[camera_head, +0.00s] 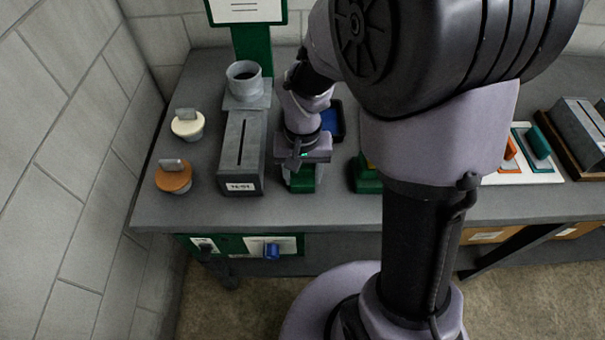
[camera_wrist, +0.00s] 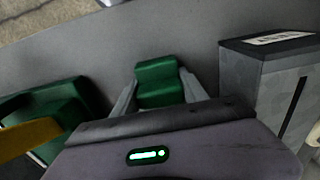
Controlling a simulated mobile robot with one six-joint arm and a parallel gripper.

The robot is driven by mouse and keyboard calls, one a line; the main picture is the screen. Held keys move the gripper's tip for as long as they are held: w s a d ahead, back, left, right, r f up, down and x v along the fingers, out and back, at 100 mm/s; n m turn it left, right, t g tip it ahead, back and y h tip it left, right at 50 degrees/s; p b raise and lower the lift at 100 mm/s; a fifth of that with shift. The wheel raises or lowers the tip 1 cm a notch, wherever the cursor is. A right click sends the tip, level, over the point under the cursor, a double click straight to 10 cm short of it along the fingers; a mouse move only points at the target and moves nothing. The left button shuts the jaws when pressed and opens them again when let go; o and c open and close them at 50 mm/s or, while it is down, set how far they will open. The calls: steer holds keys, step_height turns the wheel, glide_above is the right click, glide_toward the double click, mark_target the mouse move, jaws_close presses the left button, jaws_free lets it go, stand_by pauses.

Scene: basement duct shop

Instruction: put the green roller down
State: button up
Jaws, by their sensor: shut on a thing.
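The green roller (camera_wrist: 160,82) sits between the two grey fingers of my gripper (camera_wrist: 158,88) in the wrist view. My gripper is shut on it. In the head view my gripper (camera_head: 303,172) points down over the grey bench, and a green part of the roller (camera_head: 302,184) shows below it. It is just right of the grey slotted box. The fingers and wrist hide part of the roller. I cannot tell whether its underside touches the bench.
The slotted grey box (camera_head: 240,155) stands close on the left; it also shows in the wrist view (camera_wrist: 270,75). A green block with a yellow part (camera_wrist: 50,115) is on the other side. Cream (camera_head: 187,124) and orange (camera_head: 173,177) knobbed pieces stand farther left. Bare bench (camera_head: 280,212) lies in front.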

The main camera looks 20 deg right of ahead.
mark_target(302, 171)
steer(key=o, duration=1.2)
step_height(302, 171, up, 14)
steer(key=p, duration=0.6)
steer(key=s+a+r+t+y, duration=0.1)
steer(key=s+a+r+t, duration=0.1)
steer(key=s+r, duration=0.3)
steer(key=s+a+r+t+y, duration=0.1)
steer(key=s+a+r+t, duration=0.1)
steer(key=s+r, duration=0.3)
steer(key=s+t, duration=0.1)
steer(key=s, duration=0.1)
steer(key=shift+s+r+m+t, duration=0.15)
steer(key=shift+s+m+t, duration=0.25)
